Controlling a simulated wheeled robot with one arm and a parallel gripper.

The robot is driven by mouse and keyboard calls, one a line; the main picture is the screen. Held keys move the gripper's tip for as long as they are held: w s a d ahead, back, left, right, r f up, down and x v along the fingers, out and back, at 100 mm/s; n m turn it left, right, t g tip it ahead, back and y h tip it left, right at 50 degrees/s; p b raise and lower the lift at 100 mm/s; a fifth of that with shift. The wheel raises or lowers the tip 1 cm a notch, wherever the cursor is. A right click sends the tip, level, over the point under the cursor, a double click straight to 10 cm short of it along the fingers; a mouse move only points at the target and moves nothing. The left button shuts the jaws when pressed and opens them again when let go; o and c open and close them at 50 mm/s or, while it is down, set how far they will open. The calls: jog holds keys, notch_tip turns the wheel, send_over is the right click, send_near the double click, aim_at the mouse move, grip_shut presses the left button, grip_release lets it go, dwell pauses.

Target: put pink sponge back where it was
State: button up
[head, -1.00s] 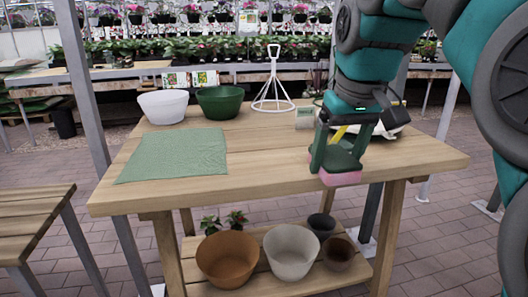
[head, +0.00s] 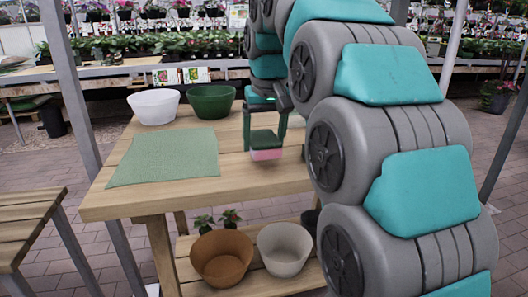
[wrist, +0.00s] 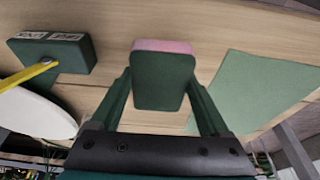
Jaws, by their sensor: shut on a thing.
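The pink sponge (head: 266,155), pink below with a dark green layer on top, is held over the right part of the table in the head view. My gripper (head: 264,138) is shut on it, with the fingers pointing down at its sides. In the wrist view the sponge (wrist: 163,78) sits between the two green fingers (wrist: 162,95), its pink edge at the far side. It appears to be above the tabletop, though the exact gap is hard to tell. The green mat (head: 165,157) lies to its left in the head view.
A white bowl (head: 154,107) and a green bowl (head: 212,102) stand at the table's back (head: 225,178). The wrist view shows a dark block with labels (wrist: 75,60), a yellow piece (wrist: 35,74) and a white round thing (wrist: 35,120). My arm hides the table's right side.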

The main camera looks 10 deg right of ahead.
jog(key=shift+f, duration=1.7)
jog(key=shift+f, duration=0.1)
jog(key=shift+f, duration=0.15)
jog(key=o, duration=1.2)
jog(key=shift+c, duration=0.2)
jog(key=shift+r, duration=0.55)
jog(key=p+v, duration=0.1)
jog(key=v, duration=0.9)
jog(key=shift+r+p, duration=0.2)
jog(key=shift+p, duration=0.15)
jog(key=shift+s+r+p, duration=0.2)
jog(key=shift+r+p, duration=0.3)
